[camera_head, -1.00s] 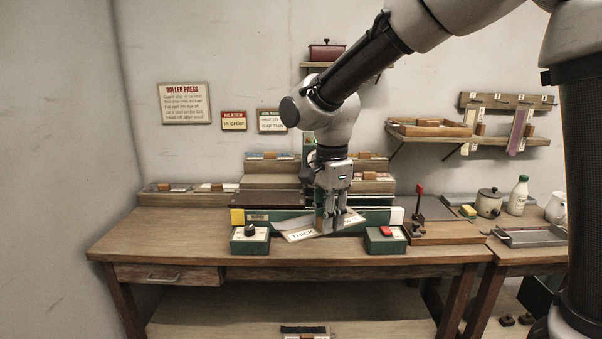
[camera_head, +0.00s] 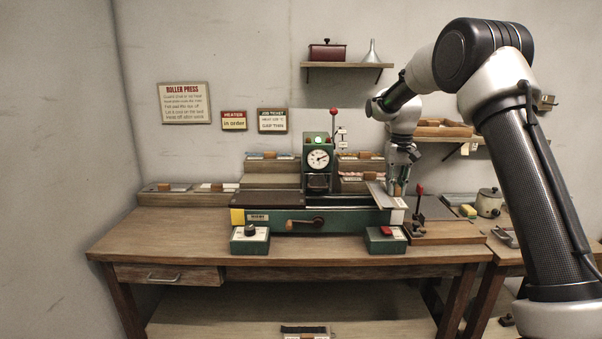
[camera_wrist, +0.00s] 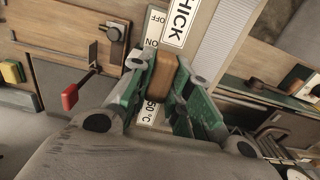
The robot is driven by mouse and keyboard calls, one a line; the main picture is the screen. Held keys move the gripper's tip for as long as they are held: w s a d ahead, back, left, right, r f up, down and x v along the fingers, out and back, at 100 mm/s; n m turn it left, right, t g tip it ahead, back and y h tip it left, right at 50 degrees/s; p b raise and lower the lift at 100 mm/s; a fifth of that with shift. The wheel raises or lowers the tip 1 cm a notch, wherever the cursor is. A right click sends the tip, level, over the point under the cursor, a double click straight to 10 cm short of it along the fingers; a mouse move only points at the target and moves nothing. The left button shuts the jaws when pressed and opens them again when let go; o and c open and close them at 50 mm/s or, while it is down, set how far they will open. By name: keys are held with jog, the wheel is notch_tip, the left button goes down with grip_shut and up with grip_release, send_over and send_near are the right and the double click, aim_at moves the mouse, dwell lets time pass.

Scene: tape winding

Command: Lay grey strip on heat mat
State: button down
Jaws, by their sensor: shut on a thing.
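My gripper (camera_head: 398,192) is over the right end of the green press. It is shut on a brown wooden block (camera_wrist: 161,72), seen between the green-sided fingers in the wrist view. A pale grey strip (camera_head: 382,194) slants down to the right beside the fingers in the head view, apparently the held piece. A white label reading THICK (camera_wrist: 180,20) lies just beyond the block in the wrist view. A dark flat bed (camera_head: 268,200) lies on the left of the press; I cannot tell whether it is the heat mat.
The press body (camera_head: 345,220) has a crank (camera_head: 303,224) in front and a dial column (camera_head: 318,160) behind. A knob box (camera_head: 250,240) and a red-button box (camera_head: 385,239) stand in front. A red-tipped lever (camera_head: 419,200) stands close right of my gripper. Bare tabletop lies left.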

jog(key=s+f, duration=0.6)
jog(key=s, duration=0.7)
jog(key=shift+s+f, duration=0.2)
jog(key=shift+s, duration=0.05)
